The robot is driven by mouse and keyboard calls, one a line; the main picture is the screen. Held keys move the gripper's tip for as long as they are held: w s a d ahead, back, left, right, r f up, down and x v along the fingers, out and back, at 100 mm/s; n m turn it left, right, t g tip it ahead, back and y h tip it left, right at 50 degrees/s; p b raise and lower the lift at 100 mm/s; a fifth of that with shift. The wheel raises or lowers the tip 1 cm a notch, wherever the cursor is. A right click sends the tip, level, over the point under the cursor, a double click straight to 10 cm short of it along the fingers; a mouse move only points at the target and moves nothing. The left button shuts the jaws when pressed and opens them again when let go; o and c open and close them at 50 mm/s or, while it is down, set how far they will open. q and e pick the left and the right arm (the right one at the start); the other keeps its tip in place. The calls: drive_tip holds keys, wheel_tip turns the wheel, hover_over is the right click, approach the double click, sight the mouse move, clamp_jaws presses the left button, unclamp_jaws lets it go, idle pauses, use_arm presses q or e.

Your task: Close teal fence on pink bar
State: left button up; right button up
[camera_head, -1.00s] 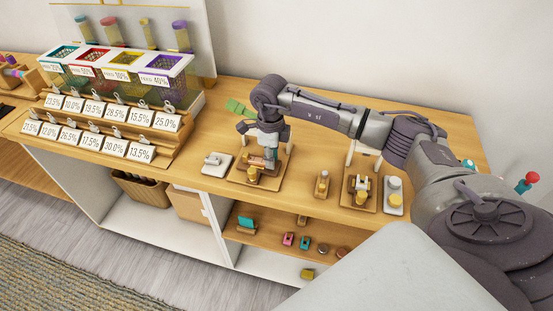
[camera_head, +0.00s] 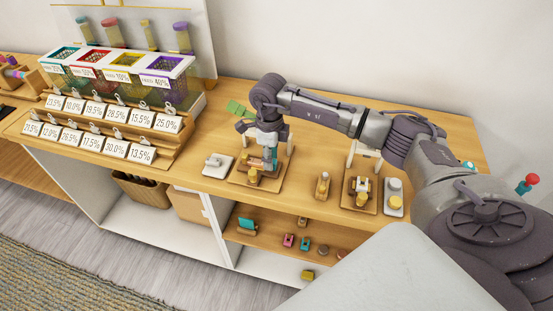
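My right gripper (camera_head: 269,153) points down over a wooden stand (camera_head: 246,179) on the counter. A small pinkish piece (camera_head: 256,162), perhaps the pink bar, shows low on this stand beside the fingers. A teal patch shows at the fingertips; I cannot tell whether it is the teal fence or part of the gripper. The fingers are too small and overlapped to show whether they are open or shut, or touching the fence. My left gripper is not in view.
A white device (camera_head: 217,165) lies left of the stand. Price cards and bins (camera_head: 120,75) fill the left. Teal and pink items (camera_head: 289,240) sit on the lower shelf.

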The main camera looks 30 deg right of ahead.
drive_tip(key=shift+r+p, duration=1.4)
drive_tip(key=shift+r, duration=1.25)
drive_tip(key=shift+r, duration=0.1)
wheel_tip(320, 180, up, 12)
